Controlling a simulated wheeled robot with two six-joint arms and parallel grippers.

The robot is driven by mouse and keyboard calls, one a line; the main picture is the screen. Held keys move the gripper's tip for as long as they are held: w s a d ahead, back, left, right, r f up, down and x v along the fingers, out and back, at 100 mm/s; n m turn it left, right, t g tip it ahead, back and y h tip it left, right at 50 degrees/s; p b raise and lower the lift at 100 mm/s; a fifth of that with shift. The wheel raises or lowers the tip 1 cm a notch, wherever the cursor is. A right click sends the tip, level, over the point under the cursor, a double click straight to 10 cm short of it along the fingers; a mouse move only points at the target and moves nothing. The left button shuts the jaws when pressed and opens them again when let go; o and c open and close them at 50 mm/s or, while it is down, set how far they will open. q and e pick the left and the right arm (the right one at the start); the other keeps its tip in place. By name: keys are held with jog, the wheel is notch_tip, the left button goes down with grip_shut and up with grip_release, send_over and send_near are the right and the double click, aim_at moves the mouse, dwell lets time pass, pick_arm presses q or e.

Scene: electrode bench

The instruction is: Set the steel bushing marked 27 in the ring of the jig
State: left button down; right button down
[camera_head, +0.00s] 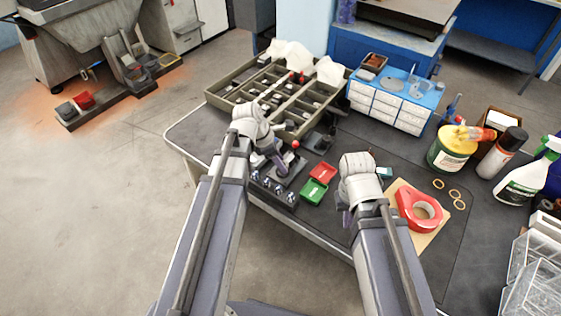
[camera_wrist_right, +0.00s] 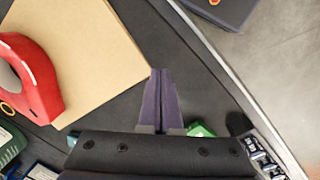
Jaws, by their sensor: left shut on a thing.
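My left gripper (camera_head: 277,163) points down over a dark grey plate (camera_head: 291,172) at the table's front left. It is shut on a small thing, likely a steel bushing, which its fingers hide. A dark rack (camera_head: 259,188) with several shiny steel bushings (camera_head: 278,190) stands just in front; part of it shows in the right wrist view (camera_wrist_right: 266,158). I cannot read any number. The jig's ring cannot be made out; a dark fixture with a red knob (camera_head: 295,144) is beside the left gripper. My right gripper (camera_wrist_right: 161,72) is shut and empty, above the dark table near its front edge.
A red tray (camera_head: 322,172) and a green tray (camera_head: 314,192) lie between my grippers. A compartment tray (camera_head: 226,95) and a drawer unit (camera_head: 387,107) stand behind. Cans and bottles fill the right side.

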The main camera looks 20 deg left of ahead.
pick_arm(q)
jog(key=shift+f+b, duration=0.5)
jog(key=shift+f, duration=0.1)
pick_arm(e)
jog(key=shift+f, duration=0.6)
pick_arm(q)
jog(key=shift+c, duration=1.6)
grip_release()
jog(key=shift+r, duration=0.1)
pick_arm(e)
jog(key=shift+r, duration=0.1)
pick_arm(q)
jog(key=p+v, duration=0.7)
jog(key=shift+r, duration=0.3)
pick_arm(e)
notch_tip(320, 180, up, 7)
pick_arm(q)
jog(key=shift+a, duration=0.1)
pick_arm(e)
jog(key=shift+r, duration=0.1)
